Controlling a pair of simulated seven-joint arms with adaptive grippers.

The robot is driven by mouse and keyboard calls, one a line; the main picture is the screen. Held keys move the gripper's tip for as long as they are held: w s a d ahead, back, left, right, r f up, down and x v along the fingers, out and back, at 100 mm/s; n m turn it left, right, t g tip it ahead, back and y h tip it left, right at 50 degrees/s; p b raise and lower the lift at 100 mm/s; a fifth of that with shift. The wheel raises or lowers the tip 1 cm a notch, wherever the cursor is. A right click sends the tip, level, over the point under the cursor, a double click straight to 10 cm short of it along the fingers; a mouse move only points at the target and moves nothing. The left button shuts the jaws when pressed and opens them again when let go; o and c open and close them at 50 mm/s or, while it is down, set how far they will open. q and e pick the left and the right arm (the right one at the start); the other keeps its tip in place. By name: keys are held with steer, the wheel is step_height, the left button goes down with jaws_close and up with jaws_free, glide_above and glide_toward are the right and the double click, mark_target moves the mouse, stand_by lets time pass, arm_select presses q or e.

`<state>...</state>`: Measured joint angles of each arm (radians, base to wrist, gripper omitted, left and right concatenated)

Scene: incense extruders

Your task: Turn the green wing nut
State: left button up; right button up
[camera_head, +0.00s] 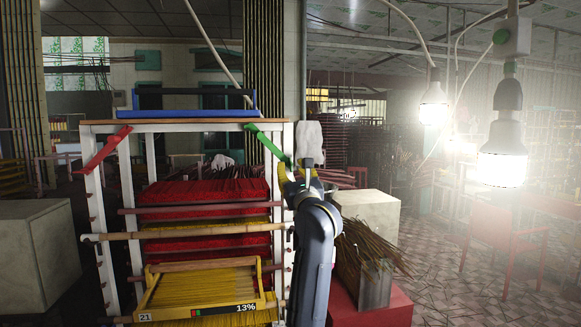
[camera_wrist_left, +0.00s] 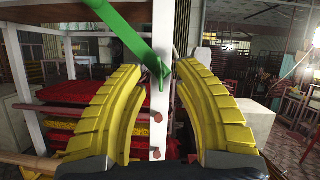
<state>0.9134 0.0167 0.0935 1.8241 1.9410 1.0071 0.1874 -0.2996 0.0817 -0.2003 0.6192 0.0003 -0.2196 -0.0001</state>
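The green wing nut (camera_head: 266,143) is a long flat bar, slanting down to the right on the rack's right front post in the head view. It also shows at the top of the left wrist view (camera_wrist_left: 122,35). My left gripper (camera_head: 300,173) is at its lower right end. In the left wrist view, the yellow fingers (camera_wrist_left: 159,70) are spread apart, with the bar's lower end and the white post showing between the tips. I cannot tell whether a finger touches the bar. My right gripper is in neither view.
A red bar (camera_head: 102,149) is on the rack's left post. The white rack (camera_head: 127,180) holds red and yellow incense trays. A blue tray (camera_head: 190,113) lies on top. A pale block (camera_head: 370,212) and a bundle of sticks (camera_head: 367,250) stand to the right.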

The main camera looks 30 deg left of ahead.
arm_select(q)
steer(key=v, duration=0.9)
steer(key=shift+s+d+f, duration=0.2)
steer(key=shift+d, duration=0.1)
